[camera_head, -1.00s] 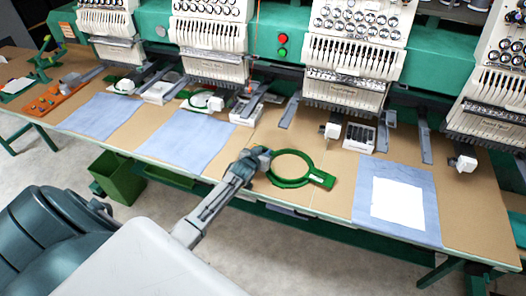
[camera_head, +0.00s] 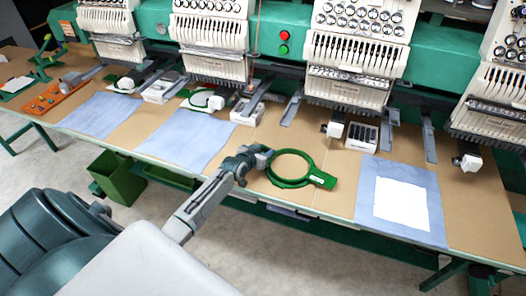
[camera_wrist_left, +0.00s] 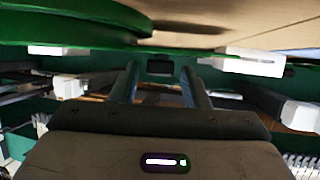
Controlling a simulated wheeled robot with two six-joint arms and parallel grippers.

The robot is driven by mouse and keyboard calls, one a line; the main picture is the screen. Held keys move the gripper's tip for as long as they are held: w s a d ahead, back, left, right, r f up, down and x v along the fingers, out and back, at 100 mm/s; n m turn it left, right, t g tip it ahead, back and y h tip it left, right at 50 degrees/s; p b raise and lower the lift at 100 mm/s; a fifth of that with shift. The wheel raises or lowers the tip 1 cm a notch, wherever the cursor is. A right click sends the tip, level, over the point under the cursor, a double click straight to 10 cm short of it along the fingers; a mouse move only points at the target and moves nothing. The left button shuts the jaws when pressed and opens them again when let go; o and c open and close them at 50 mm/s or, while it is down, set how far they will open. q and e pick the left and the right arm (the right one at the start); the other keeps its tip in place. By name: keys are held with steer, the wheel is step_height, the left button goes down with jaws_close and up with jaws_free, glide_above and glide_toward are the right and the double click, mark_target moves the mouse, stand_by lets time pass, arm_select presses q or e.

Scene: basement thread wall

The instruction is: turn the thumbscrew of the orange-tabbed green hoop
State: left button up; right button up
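The green hoop (camera_head: 291,185) lies on the brown table near its front edge, its ring to the left and a green tab with a white label (camera_head: 321,179) to the lower right. I cannot make out an orange tab or the thumbscrew; the hoop's left side is partly behind my gripper. My left gripper (camera_head: 264,153) is at the ring's left edge; contact cannot be told. In the left wrist view its two blue fingers (camera_wrist_left: 160,75) stand apart, with a dark block seen between them. A green curved band (camera_wrist_left: 75,17) fills the upper left there. My right gripper is not in view.
Embroidery machine heads (camera_head: 350,60) line the back, with grey arms and small white boxes below. Blue cloths (camera_head: 185,135) lie to the left; another with a white sheet (camera_head: 402,204) lies right of the hoop. A green bin (camera_head: 118,176) stands on the floor.

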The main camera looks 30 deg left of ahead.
arm_select(q)
steer(key=shift+o, duration=0.3)
steer(key=b+v, duration=0.1)
steer(key=v, duration=1)
steer(key=shift+w, duration=0.1)
steer(key=shift+d, duration=0.1)
